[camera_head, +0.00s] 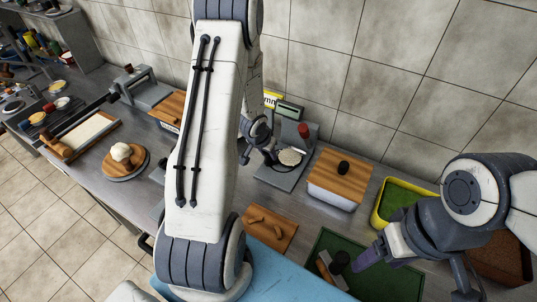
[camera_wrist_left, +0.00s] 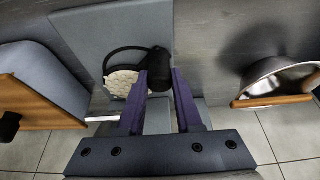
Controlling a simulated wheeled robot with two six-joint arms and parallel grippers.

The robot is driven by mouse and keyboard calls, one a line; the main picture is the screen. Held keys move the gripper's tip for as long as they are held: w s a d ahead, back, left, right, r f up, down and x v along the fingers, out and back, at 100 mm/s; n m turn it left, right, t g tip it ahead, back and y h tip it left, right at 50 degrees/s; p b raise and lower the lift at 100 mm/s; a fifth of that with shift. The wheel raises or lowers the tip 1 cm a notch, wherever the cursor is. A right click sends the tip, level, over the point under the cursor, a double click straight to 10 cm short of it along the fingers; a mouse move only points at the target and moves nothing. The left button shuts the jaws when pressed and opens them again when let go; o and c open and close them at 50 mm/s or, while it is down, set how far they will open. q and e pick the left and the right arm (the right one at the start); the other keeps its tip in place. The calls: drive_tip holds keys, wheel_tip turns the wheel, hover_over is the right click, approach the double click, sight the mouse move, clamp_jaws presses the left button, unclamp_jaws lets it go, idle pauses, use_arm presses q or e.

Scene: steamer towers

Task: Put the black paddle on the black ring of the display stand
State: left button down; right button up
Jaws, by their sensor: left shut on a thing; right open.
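In the left wrist view, the purple fingers of my left gripper (camera_wrist_left: 160,82) are shut on a black cylinder, seemingly the black paddle's handle (camera_wrist_left: 160,62). A thin black ring (camera_wrist_left: 108,62) curves beside it, around a pale round patterned disc (camera_wrist_left: 122,84); I cannot tell whether ring and handle are one piece. In the head view, my left gripper (camera_head: 267,150) is partly hidden by my arm, beside the grey stand (camera_head: 270,175) with a pale disc (camera_head: 290,157), a red piece (camera_head: 303,131) and a small display (camera_head: 289,111). My right gripper (camera_head: 415,266) is open at the lower right.
A wooden-lidded box (camera_head: 338,178) stands right of the stand. A yellow-rimmed tray (camera_head: 378,217) and a green tray (camera_head: 392,282) lie farther right. A wooden board (camera_head: 270,228) lies in front. A metal bowl (camera_wrist_left: 275,78) shows in the wrist view.

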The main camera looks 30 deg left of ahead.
use_arm(q)
drive_tip(key=c, duration=1)
unclamp_jaws()
drive_tip(key=shift+f, duration=0.15)
drive_tip(key=o, duration=0.4)
